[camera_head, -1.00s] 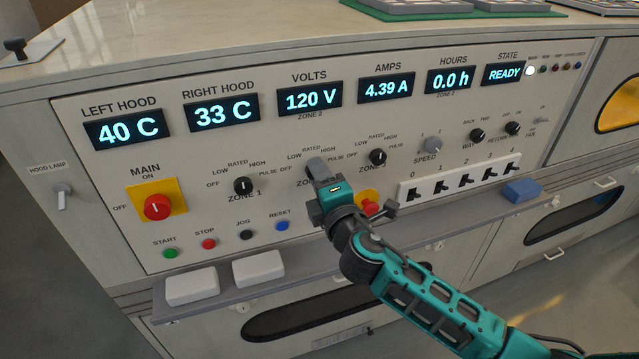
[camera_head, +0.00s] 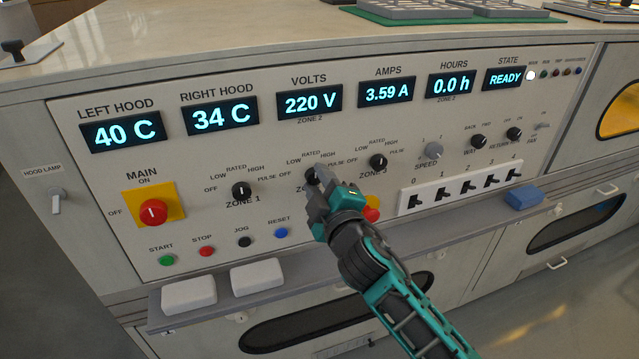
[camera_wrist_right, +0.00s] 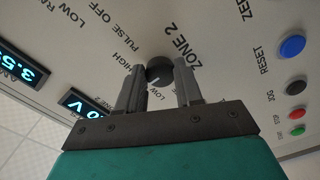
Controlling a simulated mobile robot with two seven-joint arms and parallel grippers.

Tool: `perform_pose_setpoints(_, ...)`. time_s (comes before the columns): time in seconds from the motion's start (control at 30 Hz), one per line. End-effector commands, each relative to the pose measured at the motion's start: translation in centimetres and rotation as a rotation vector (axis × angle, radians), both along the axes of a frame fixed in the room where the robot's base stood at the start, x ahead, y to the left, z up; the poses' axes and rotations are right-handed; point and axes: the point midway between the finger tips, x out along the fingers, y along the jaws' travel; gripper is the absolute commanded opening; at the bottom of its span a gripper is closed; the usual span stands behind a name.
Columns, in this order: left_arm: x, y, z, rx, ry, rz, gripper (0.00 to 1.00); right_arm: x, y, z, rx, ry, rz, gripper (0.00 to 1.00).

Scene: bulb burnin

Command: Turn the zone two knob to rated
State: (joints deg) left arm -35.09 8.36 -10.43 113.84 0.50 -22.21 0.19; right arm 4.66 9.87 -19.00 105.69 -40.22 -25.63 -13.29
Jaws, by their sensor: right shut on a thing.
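The zone two knob (camera_head: 310,178) is a small black dial on the grey control panel, partly hidden by my right gripper in the head view. My right gripper (camera_head: 319,181) reaches in from the lower right, and its fingers are shut on this knob. In the right wrist view the knob (camera_wrist_right: 159,70) sits between the two grey fingertips (camera_wrist_right: 159,82), beside the ZONE 2 label. I cannot clearly read which label its pointer faces. The volts display (camera_head: 310,102) reads 220 V with ZONE 2 under it. My left gripper is not in view.
The zone one knob (camera_head: 241,190) is to the left and the zone three knob (camera_head: 378,161) to the right. A red knob on yellow (camera_head: 371,209) is close beside my right gripper. Below runs a ledge with white blocks (camera_head: 257,276) and a blue block (camera_head: 524,197).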

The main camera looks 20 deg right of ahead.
Motion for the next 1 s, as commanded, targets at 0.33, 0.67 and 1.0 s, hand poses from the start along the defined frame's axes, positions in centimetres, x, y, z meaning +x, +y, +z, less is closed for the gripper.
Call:
perform_pose_setpoints(0.33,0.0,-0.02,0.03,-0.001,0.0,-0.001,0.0,-0.01,-0.02,-0.05,0.01,0.002,0.0,0.05)
perform_pose_setpoints(0.67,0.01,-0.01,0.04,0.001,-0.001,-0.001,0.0,-0.01,-0.01,-0.04,0.009,0.002,0.0,0.55)
perform_pose_setpoints(1.0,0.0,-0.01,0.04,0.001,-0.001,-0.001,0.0,-0.18,0.0,-0.04,0.009,0.001,0.0,0.61)
